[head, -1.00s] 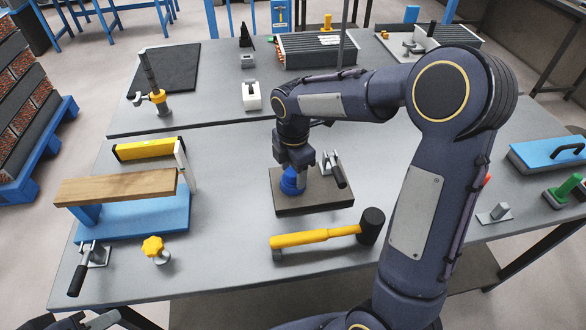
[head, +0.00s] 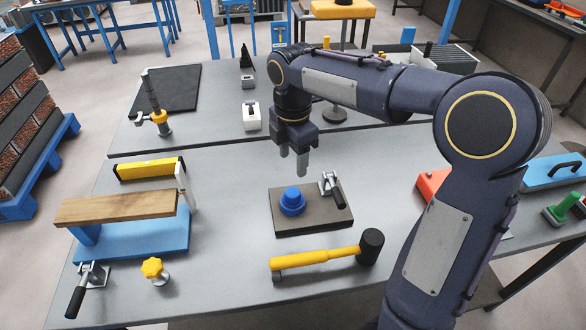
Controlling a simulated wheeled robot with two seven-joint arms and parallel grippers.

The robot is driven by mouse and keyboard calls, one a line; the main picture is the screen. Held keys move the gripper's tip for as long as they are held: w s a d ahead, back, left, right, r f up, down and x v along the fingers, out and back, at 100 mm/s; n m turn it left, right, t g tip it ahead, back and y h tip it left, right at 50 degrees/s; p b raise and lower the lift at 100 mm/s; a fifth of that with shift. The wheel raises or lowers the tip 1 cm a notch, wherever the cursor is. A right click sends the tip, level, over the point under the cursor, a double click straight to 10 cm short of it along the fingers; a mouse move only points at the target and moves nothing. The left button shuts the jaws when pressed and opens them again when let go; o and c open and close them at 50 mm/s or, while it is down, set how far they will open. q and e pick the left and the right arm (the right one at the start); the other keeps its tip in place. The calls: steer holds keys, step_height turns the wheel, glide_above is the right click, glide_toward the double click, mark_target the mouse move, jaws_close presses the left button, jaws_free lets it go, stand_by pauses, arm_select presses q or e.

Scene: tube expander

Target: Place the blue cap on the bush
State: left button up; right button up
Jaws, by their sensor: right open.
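The blue cap (head: 292,201) sits upright on the dark square plate (head: 312,222) in the middle of the near table. The bush is not visible as a separate part; the cap may be covering it. My right gripper (head: 293,166) is open and empty, pointing down above and slightly behind the cap, apart from it. My left gripper is out of view.
A toggle clamp (head: 332,188) stands on the plate right of the cap. A yellow-handled mallet (head: 325,255) lies in front. A blue fixture with a wooden board (head: 116,207) and a yellow knob (head: 153,268) are on the left.

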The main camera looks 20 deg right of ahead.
steer(key=s+d+r+m+t+y, duration=0.1)
steer(key=s+m+t+y, duration=0.15)
steer(key=s+m, duration=1)
steer(key=s+a+f+m+t, duration=0.1)
steer(key=s+f+m, duration=0.1)
steer(key=s+m, duration=0.2)
steer(key=s+a+f+m+t+y, duration=0.1)
steer(key=s+f+m+t, duration=0.1)
steer(key=s+m, duration=0.3)
steer(key=shift+s+a, duration=0.3)
steer(key=shift+s, duration=0.15)
